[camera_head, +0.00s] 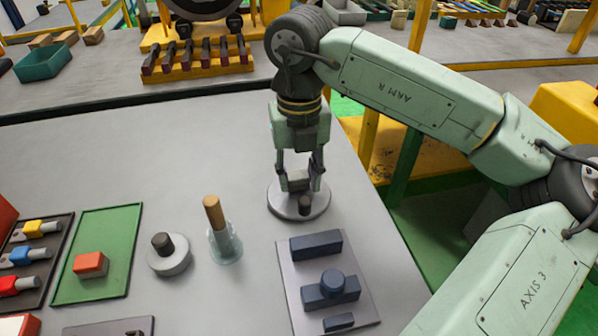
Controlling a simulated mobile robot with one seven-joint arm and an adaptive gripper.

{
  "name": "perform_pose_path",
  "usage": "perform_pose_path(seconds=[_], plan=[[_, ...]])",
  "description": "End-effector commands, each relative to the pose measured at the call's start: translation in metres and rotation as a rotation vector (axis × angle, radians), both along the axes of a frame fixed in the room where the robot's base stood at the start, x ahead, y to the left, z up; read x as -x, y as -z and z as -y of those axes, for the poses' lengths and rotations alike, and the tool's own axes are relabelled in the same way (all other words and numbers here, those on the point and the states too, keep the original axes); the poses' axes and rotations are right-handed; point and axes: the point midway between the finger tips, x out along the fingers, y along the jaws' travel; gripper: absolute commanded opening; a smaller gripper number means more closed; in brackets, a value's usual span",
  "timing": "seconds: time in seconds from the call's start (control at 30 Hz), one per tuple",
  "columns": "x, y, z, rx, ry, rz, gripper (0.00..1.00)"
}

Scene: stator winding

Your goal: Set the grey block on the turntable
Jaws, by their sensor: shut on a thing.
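My gripper (301,177) points straight down at the right part of the grey table. It is shut on a small grey block (299,181), which sits between its fingertips. The turntable (287,208) is a round grey disc directly below, with a dark knob (305,204) standing towards its front. The block is over the disc; I cannot tell whether its underside touches the disc. The fingers partly hide the block and the back of the disc.
A plate (292,291) with dark blue blocks lies in front of the turntable. A glass holder with a wooden-handled tool (213,213), a round weight with a dark knob (168,254) and a green tray (125,222) with a red block (90,264) stand left. The table behind is clear.

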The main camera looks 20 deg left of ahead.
Motion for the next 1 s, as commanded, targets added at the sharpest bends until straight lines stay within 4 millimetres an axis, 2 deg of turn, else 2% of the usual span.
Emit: perform_pose_path(seconds=[0.4,0.43,0.7,1.0], plan=[[-0.0002,0.0091,0.0000,-0.001,0.000,0.002,0.06],[-0.0002,0.0078,-0.0001,-0.001,0.000,0.001,0.35],[-0.0002,0.0071,-0.0001,-0.001,0.000,0.001,0.53],[-0.0001,0.0063,-0.0002,-0.001,0.000,0.001,0.54]])
